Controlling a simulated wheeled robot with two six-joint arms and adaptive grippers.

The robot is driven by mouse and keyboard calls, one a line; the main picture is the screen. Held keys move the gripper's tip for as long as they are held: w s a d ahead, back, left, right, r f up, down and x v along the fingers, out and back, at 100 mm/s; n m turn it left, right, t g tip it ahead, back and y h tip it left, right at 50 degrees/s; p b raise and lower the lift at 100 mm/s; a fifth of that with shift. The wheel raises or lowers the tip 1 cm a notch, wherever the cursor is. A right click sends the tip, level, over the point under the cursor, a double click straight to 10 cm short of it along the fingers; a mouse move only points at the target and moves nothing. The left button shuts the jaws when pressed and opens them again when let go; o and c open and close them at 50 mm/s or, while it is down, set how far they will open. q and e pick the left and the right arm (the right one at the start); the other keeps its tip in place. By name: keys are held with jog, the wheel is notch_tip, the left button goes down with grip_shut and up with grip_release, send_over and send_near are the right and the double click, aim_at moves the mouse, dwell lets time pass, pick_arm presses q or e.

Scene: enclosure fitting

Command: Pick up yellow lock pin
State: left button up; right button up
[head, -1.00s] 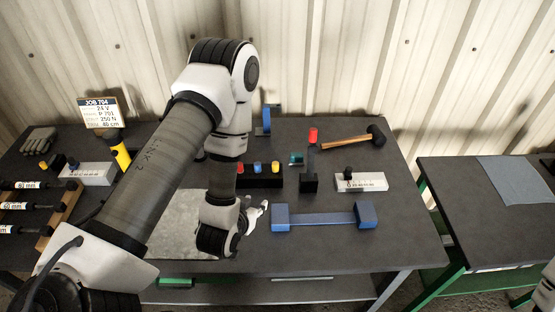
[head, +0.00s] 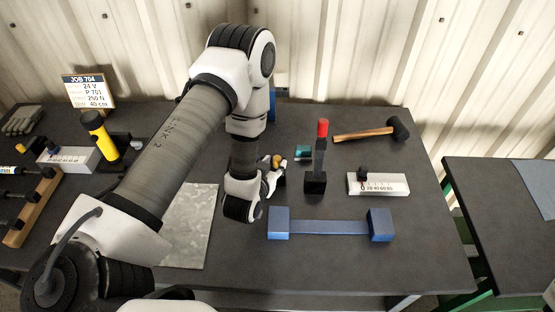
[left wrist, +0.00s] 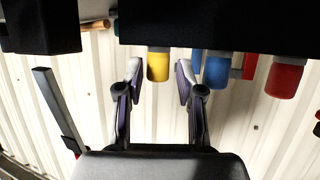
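The yellow lock pin (left wrist: 158,66) hangs from the black rack (left wrist: 230,28) in the upside-down left wrist view. My left gripper (left wrist: 159,72) is open, with one fingertip on each side of the yellow pin. I see narrow gaps beside the pin, so the fingers do not look closed on it. A blue pin (left wrist: 216,70) and a red pin (left wrist: 284,78) sit further along the same rack. In the head view, my left gripper (head: 273,176) is at the rack, and my arm hides most of the rack. The yellow pin top (head: 277,160) shows just past the fingers. My right gripper is not in view.
A black post with a red top (head: 322,129) stands just right of the gripper, with a small teal part (head: 303,152) nearby. A blue bracket (head: 330,227) lies in front.

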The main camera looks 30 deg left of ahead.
pick_arm(q)
jog(key=shift+x, duration=1.35)
jog(key=shift+w, duration=0.1)
grip_shut()
jog(key=shift+d+r, duration=0.1)
jog(key=shift+r, duration=0.05)
jog(key=shift+r, duration=0.1)
